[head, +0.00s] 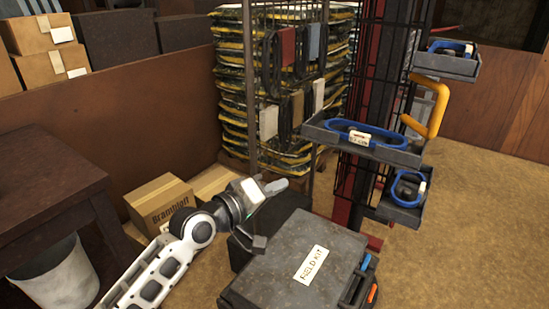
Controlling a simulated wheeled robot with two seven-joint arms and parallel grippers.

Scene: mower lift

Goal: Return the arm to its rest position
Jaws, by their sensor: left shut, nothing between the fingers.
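My left arm comes in from the lower left, white with dark joints. My left gripper (276,186) is shut and empty, its fingers pointing right. In the picture it is above and left of the dark grey case (290,262) labelled "FIELD KIT", apart from the wire rack behind. I cannot tell its exact height above the case. My right arm and gripper are not in view.
A rack with a red post (344,213) carries grey trays (385,150) with blue-handled items. A yellow-orange handle (437,105) sticks out. Cardboard boxes (160,203) lie behind my arm. A dark table (45,180) and white bin (62,280) stand left. Floor at right is clear.

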